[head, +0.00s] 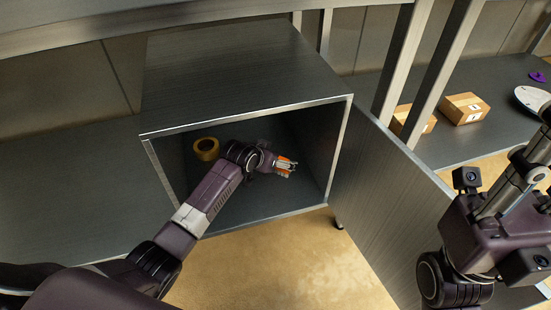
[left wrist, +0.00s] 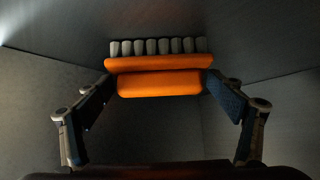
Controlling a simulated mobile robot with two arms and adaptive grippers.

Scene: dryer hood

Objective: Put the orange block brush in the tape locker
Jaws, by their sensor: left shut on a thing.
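The locker (head: 245,105) is an open grey metal box with its door (head: 385,205) swung out to the right. A roll of tape (head: 206,149) lies inside at the left. My left arm reaches through the opening, and my left gripper (head: 284,166) is inside at the right. It is shut on the orange block brush (head: 283,172). In the left wrist view the brush (left wrist: 160,83) sits between the fingertips (left wrist: 160,90), its grey bristle tufts facing away. Whether it touches the locker floor I cannot tell. My right arm shows at the right edge; its fingers are not clearly seen.
Metal posts (head: 405,65) rise beside the locker. The counter left of the locker (head: 70,180) is clear.

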